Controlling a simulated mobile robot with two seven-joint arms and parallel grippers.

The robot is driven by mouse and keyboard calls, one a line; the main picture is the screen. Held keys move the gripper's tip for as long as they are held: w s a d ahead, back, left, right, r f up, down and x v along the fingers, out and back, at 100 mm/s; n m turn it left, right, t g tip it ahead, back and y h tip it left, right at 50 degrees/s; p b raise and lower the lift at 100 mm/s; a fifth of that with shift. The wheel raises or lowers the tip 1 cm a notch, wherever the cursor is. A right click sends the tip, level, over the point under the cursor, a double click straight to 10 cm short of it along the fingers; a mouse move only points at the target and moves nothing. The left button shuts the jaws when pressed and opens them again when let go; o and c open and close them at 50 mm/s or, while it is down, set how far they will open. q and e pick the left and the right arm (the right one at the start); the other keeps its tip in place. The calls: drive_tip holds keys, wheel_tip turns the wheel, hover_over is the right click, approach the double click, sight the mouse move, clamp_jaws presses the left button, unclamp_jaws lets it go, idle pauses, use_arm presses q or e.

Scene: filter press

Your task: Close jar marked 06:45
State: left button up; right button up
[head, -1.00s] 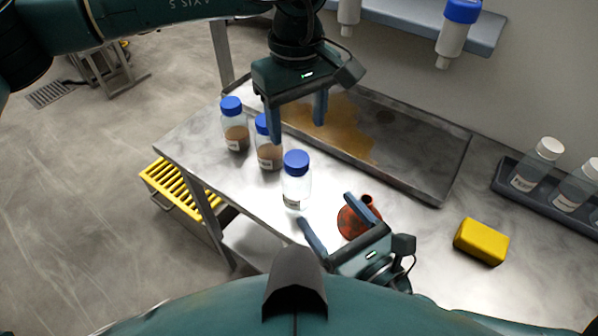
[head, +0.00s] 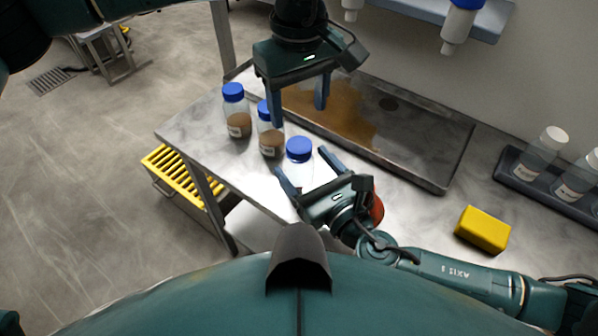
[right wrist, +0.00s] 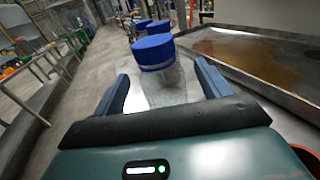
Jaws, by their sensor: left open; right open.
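Three jars with blue caps stand in a row on the steel table. The nearest jar (head: 299,170) looks clear and empty, and its blue cap (head: 299,149) sits on top. The middle jar (head: 270,140) and the far jar (head: 237,120) hold brown matter. The labels are too small to read, so I cannot tell which is marked 06:45. My right gripper (head: 302,162) is open, its fingers on either side of the nearest jar, which also shows between them in the right wrist view (right wrist: 158,70). My left gripper (head: 299,112) is open and empty, above and beyond the nearest jar, close to the middle jar.
A steel tray (head: 440,180) with a brown spill lies behind the jars. A reddish-brown object (head: 377,208) is partly hidden behind my right gripper. A yellow block (head: 483,229) and a dark rack (head: 515,172) with white-capped bottles are at the right.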

drive_tip(key=shift+x, duration=2.25)
drive_tip(key=shift+c, duration=0.6)
